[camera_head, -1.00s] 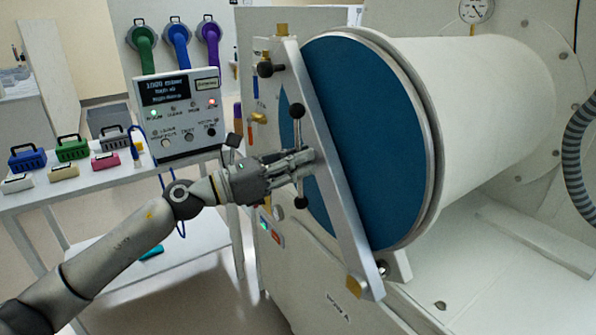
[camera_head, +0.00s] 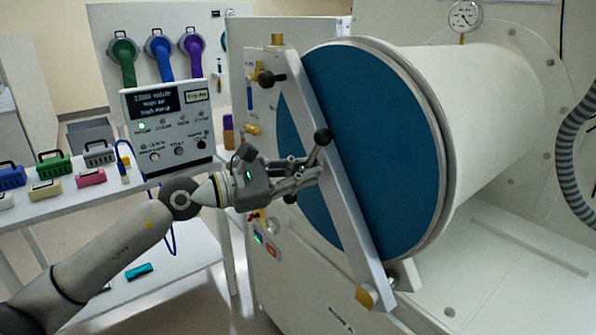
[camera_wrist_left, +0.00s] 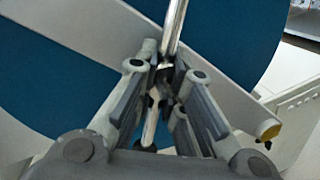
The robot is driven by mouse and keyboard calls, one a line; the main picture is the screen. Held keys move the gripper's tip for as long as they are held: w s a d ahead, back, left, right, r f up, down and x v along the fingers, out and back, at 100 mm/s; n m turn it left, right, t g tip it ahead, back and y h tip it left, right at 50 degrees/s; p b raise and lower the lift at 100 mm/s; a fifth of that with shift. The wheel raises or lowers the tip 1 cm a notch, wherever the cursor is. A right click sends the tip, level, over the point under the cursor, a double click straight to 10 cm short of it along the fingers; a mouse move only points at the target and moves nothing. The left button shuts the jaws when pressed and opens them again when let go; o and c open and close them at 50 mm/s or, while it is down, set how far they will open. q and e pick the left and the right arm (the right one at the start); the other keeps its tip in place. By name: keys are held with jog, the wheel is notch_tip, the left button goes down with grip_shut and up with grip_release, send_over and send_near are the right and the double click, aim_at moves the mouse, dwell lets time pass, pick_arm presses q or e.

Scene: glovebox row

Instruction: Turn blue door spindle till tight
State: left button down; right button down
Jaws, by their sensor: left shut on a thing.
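The blue round door (camera_head: 375,150) closes the end of a large white cylinder, with a grey metal bar (camera_head: 335,170) slanting across it. The spindle is a metal rod through the bar with black ball ends; its upper ball (camera_head: 322,137) shows above my left gripper (camera_head: 308,174), its lower ball below. The rod is tilted, upper end to the right. My left gripper is shut on the spindle at its middle. In the left wrist view the shiny spindle rod (camera_wrist_left: 173,30) runs between the fingers (camera_wrist_left: 165,95). My right gripper is not in view.
A control box (camera_head: 168,125) with a lit display stands left of the door. Coloured cases (camera_head: 55,165) sit on a white table further left. A ribbed hose (camera_head: 575,160) hangs at the right. A white ledge (camera_head: 510,250) is clear below the cylinder.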

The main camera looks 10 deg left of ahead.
pick_arm(q)
jog(key=shift+f, duration=0.25)
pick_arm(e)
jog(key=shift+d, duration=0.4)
pick_arm(q)
jog(key=c, duration=1.5)
grip_release()
jog(key=shift+r, duration=0.1)
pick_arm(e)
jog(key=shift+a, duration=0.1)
pick_arm(q)
jog(key=shift+s+a, duration=0.15)
jog(key=shift+a, duration=0.05)
jog(key=v, duration=1.1)
jog(key=shift+s+a, duration=0.15)
jog(key=shift+a, duration=0.1)
